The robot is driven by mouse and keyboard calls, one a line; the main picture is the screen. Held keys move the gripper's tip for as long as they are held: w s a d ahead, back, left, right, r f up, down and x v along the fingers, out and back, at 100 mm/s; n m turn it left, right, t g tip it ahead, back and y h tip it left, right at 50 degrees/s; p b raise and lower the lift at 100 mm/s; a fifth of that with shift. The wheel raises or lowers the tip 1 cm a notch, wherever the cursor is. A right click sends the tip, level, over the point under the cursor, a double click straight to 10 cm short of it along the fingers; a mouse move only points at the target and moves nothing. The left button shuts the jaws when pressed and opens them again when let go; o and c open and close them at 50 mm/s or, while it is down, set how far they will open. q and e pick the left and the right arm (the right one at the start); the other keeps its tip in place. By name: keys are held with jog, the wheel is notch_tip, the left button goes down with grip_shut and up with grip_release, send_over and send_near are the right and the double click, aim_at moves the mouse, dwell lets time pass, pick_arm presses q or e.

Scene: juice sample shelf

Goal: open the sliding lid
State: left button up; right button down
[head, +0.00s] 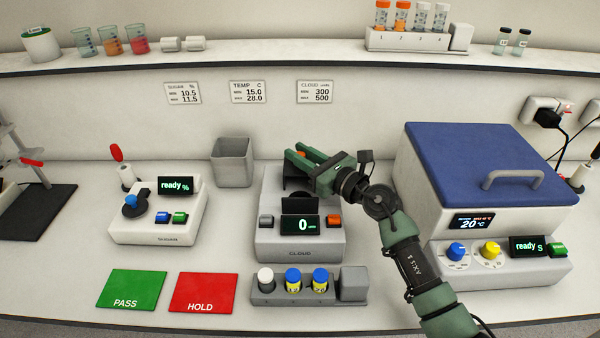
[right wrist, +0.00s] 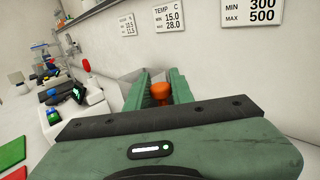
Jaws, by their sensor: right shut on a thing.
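The cloud meter (head: 266,225) is a light grey device with a green-lit display reading 0. Its top has a dark area (head: 295,184) behind the upright dark panel, partly covered by my gripper. My right gripper (head: 296,157) is over the back of the meter, its green fingers pointing left. It is shut on an orange knob (right wrist: 160,92), which shows between the fingers in the right wrist view. The sliding lid under the knob is mostly hidden by the gripper, so I cannot tell how far it is open. My left gripper is not in view.
A grey bin (head: 232,163) stands left of the meter and a blue-lidded bath (head: 480,165) to its right. A vial rack (head: 264,292) stands in front. The sugar meter (head: 155,225) and the green and red mats (head: 205,293) are further left.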

jog(key=shift+w, duration=0.4)
jog(key=c, duration=1.2)
grip_release()
jog(key=shift+c, duration=0.2)
jog(key=shift+s+d, duration=0.1)
jog(key=shift+d, duration=0.05)
jog(key=v, duration=0.7)
jog(key=shift+s+d+b, duration=0.25)
jog(key=shift+b, duration=0.15)
